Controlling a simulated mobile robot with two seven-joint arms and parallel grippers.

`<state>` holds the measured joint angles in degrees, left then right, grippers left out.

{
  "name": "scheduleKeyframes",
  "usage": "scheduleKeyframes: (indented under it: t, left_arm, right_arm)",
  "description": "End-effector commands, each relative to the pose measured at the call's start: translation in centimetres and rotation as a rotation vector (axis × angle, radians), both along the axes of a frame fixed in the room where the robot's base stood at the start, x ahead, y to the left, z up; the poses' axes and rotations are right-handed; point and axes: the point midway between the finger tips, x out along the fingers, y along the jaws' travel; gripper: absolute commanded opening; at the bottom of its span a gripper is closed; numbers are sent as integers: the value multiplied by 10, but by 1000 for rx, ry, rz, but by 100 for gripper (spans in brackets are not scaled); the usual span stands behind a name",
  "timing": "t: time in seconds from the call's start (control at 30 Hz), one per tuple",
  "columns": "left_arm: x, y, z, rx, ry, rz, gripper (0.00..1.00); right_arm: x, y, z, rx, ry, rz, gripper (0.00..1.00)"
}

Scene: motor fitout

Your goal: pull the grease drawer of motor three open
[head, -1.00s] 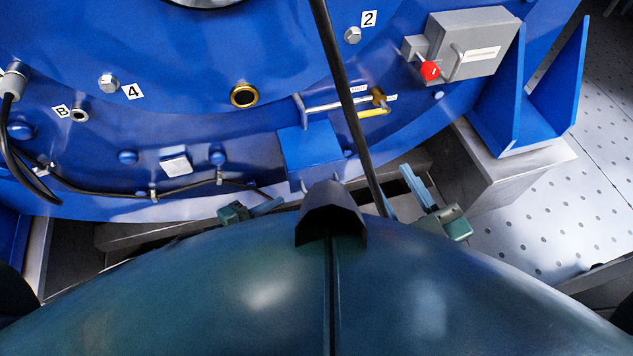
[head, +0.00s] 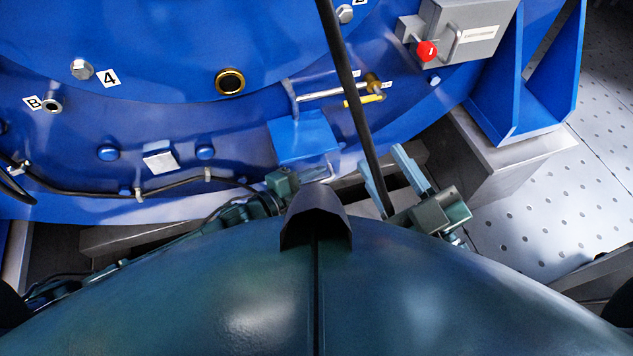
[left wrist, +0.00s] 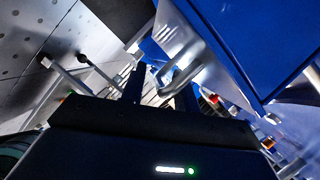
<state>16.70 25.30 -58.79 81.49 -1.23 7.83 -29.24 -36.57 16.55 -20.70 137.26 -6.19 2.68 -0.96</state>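A blue box with a bare metal bow handle, apparently the grease drawer (head: 303,140), juts from the lower motor face. Its handle (head: 319,173) is at its lower right edge and also shows in the left wrist view (left wrist: 184,68). My left gripper (head: 290,184) is close to the handle, partly hidden by my dark body part. In the left wrist view its two dark fingers (left wrist: 160,92) stand apart, with the handle just ahead, roughly between their tips. Contact cannot be told. My right gripper (head: 395,180) is open and empty, right of the drawer, around or behind a black cable.
The black cable (head: 349,90) hangs across the motor face. A brass fitting with a pipe (head: 372,88) and a grey box with a red knob (head: 427,51) are up right. A thin black cable (head: 100,193) runs along the lower left. Perforated floor (head: 545,205) is free at right.

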Motion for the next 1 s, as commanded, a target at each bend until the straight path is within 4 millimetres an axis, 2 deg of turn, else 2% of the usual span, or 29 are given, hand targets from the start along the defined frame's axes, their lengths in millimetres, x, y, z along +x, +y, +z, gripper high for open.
scheduleKeyframes:
  t: [0.23, 0.6, 1.0]
  left_arm:
    - [0, -1, 0, -1, 1, 0, 31]
    - [0, 0, 0, -1, 1, 0, 0]
    - [0, 0, 0, -1, 1, 0, 0]
  right_arm:
    - [0, 1, 4, 4, -7, 2, 36]
    - [1, 1, 6, 3, -15, 2, 36]
    - [1, 0, 3, -1, -9, 2, 36]
